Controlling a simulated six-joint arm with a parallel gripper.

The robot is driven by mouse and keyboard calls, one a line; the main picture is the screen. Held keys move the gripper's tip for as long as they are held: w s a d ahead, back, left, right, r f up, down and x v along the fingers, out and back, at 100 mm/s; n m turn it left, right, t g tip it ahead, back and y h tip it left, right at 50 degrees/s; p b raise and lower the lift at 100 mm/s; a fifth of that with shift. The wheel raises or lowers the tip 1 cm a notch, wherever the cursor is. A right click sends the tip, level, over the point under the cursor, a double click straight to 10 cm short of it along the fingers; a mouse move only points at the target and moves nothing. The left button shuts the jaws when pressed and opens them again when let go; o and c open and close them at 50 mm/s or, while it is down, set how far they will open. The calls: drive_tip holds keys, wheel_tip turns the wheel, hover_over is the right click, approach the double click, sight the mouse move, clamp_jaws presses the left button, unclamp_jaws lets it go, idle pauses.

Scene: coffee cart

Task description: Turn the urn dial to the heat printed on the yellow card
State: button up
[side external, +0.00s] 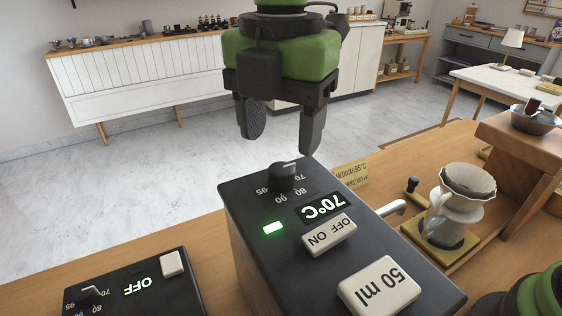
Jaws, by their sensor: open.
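The urn (245,215) is a dark box with a black dial (284,177) at the far end of its top. Marks 70, 80, 90 and 95 ring the dial, and its white pointer line appears near the 70 side. The urn's display (322,207) reads 70°C, upside down in the picture. The yellow card (351,174) lies beside the urn; its small print seems to read medium, 95°C, with a second line too small to read. My gripper (281,140) points down above the dial, open and empty, its two fingers apart and clear of the dial.
The urn top also has a lit green lamp (273,227), an OFF/ON switch (329,235) and a 50 ml button (379,286). A second dark unit (135,285) showing OFF stands at lower left. A white dripper (467,190) on a jug stands right of the urn's spout.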

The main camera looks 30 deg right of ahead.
sight(281, 168)
wheel_tip(281, 168, down, 5)
drive_tip(key=shift+f, duration=0.15)
drive_tip(key=c, duration=0.9)
